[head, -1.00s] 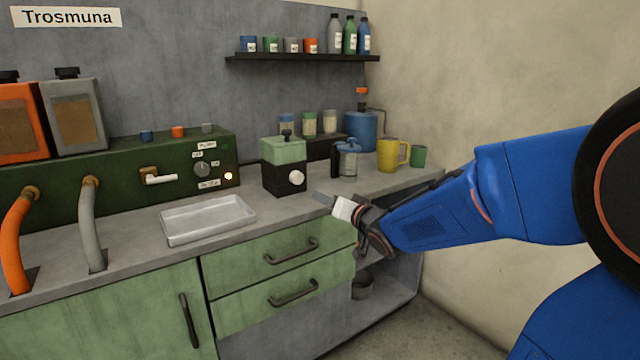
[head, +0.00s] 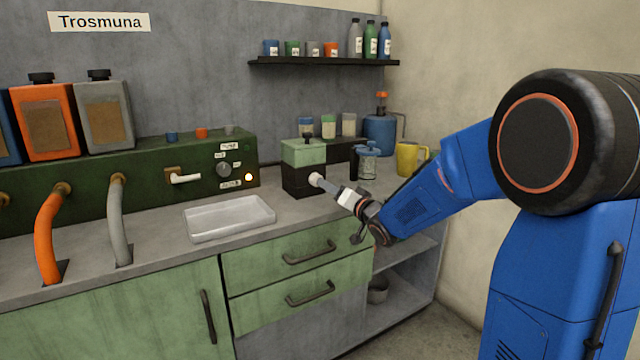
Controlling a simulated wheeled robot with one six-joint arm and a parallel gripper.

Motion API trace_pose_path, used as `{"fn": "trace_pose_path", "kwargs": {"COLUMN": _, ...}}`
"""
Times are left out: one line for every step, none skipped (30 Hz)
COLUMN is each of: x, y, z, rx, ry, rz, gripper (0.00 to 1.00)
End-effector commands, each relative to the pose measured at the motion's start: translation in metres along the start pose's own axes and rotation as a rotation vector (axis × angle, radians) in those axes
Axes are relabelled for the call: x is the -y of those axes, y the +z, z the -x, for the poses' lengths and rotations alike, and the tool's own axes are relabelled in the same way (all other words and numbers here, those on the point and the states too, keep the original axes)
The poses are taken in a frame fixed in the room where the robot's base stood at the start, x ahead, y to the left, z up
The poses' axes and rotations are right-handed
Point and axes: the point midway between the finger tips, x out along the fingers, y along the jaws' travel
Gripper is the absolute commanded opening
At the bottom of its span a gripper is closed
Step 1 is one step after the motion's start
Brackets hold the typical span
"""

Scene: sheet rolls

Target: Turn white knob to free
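The white knob (head: 315,179) is on the front of a small black box with a pale green top (head: 304,153), which stands on the grey counter. Any marking for "free" on the box is too small to see or hidden.
A white tray (head: 230,218) lies on the counter left of the box. A blue-lidded jar (head: 367,162) and a yellow mug (head: 411,159) stand to its right. A green panel (head: 150,180) with a grey dial and lit lamp is behind the tray.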

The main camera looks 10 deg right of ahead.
Motion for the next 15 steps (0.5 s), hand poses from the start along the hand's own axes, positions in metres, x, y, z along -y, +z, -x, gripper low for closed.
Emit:
{"fn": "trace_pose_path", "kwargs": {"x": -0.001, "y": 0.001, "z": -0.010, "rx": 0.002, "ry": 0.000, "rz": -0.001, "gripper": 0.53}}
{"fn": "trace_pose_path", "kwargs": {"x": -0.001, "y": 0.001, "z": -0.015, "rx": 0.002, "ry": 0.000, "rz": 0.000, "gripper": 0.53}}
{"fn": "trace_pose_path", "kwargs": {"x": 0.000, "y": 0.001, "z": -0.022, "rx": 0.002, "ry": 0.000, "rz": 0.000, "gripper": 0.53}}
{"fn": "trace_pose_path", "kwargs": {"x": 0.000, "y": 0.001, "z": -0.028, "rx": 0.002, "ry": 0.000, "rz": 0.000, "gripper": 0.53}}
{"fn": "trace_pose_path", "kwargs": {"x": 0.000, "y": 0.001, "z": -0.033, "rx": 0.002, "ry": 0.000, "rz": 0.000, "gripper": 0.53}}
{"fn": "trace_pose_path", "kwargs": {"x": 0.000, "y": 0.001, "z": -0.039, "rx": 0.001, "ry": 0.000, "rz": 0.000, "gripper": 0.53}}
{"fn": "trace_pose_path", "kwargs": {"x": 0.000, "y": 0.001, "z": -0.044, "rx": 0.001, "ry": 0.000, "rz": 0.000, "gripper": 0.53}}
{"fn": "trace_pose_path", "kwargs": {"x": 0.000, "y": 0.001, "z": -0.049, "rx": 0.001, "ry": 0.000, "rz": 0.000, "gripper": 0.53}}
{"fn": "trace_pose_path", "kwargs": {"x": -0.001, "y": 0.001, "z": -0.054, "rx": 0.001, "ry": 0.000, "rz": 0.001, "gripper": 0.53}}
{"fn": "trace_pose_path", "kwargs": {"x": -0.001, "y": 0.001, "z": -0.058, "rx": 0.001, "ry": 0.001, "rz": 0.001, "gripper": 0.53}}
{"fn": "trace_pose_path", "kwargs": {"x": -0.001, "y": 0.001, "z": -0.061, "rx": 0.001, "ry": 0.001, "rz": 0.001, "gripper": 0.53}}
{"fn": "trace_pose_path", "kwargs": {"x": 0.000, "y": 0.000, "z": -0.066, "rx": 0.001, "ry": 0.000, "rz": 0.001, "gripper": 0.53}}
{"fn": "trace_pose_path", "kwargs": {"x": 0.000, "y": 0.000, "z": -0.068, "rx": 0.001, "ry": 0.001, "rz": 0.001, "gripper": 0.53}}
{"fn": "trace_pose_path", "kwargs": {"x": -0.001, "y": 0.001, "z": -0.071, "rx": 0.001, "ry": 0.001, "rz": 0.001, "gripper": 0.53}}
{"fn": "trace_pose_path", "kwargs": {"x": -0.001, "y": 0.001, "z": -0.073, "rx": 0.002, "ry": 0.001, "rz": 0.000, "gripper": 0.53}}
